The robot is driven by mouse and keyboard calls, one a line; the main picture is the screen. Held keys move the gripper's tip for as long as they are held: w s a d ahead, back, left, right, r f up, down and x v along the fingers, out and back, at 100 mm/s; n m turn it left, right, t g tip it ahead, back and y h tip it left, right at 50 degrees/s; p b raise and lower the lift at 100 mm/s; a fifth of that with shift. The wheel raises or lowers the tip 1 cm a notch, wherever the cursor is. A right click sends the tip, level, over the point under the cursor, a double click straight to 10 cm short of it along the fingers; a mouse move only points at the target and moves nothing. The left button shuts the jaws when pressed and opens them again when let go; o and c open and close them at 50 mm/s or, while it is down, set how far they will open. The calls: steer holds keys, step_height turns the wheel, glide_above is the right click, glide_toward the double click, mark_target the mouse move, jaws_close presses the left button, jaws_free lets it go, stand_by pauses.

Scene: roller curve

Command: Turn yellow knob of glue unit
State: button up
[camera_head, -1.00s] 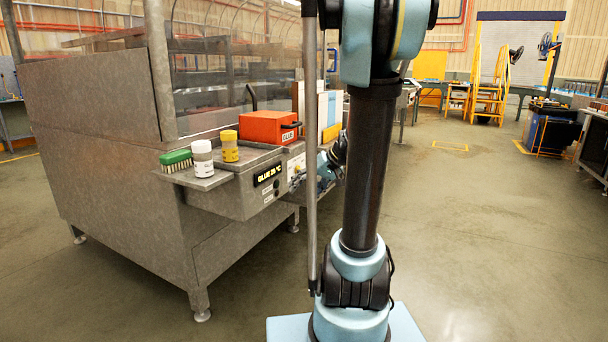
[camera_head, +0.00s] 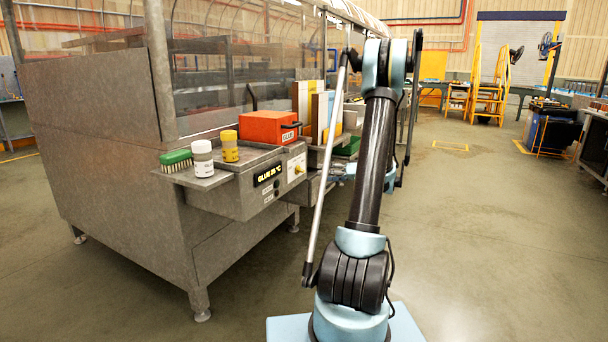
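The grey glue unit (camera_head: 236,197) juts out from the side of the machine and has a lit display reading about "GLUE 20 °C". A small yellow knob (camera_head: 298,169) shows on the light panel at the unit's right end. My gripper (camera_head: 338,173) is to the right of the knob, apart from it in the picture, and partly hidden behind my arm. It is too small and covered to tell whether its fingers are open or shut.
The floor (camera_head: 480,220) on the right is clear.

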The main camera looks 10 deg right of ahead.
steer(key=t+y, duration=0.1)
steer(key=t, duration=0.1)
glide_toward(303, 170)
steer(key=shift+n, duration=0.4)
steer(key=x, duration=0.9)
steer(key=shift+w+a+f, duration=0.1)
steer(key=shift+a, duration=0.05)
steer(key=c, duration=1.1)
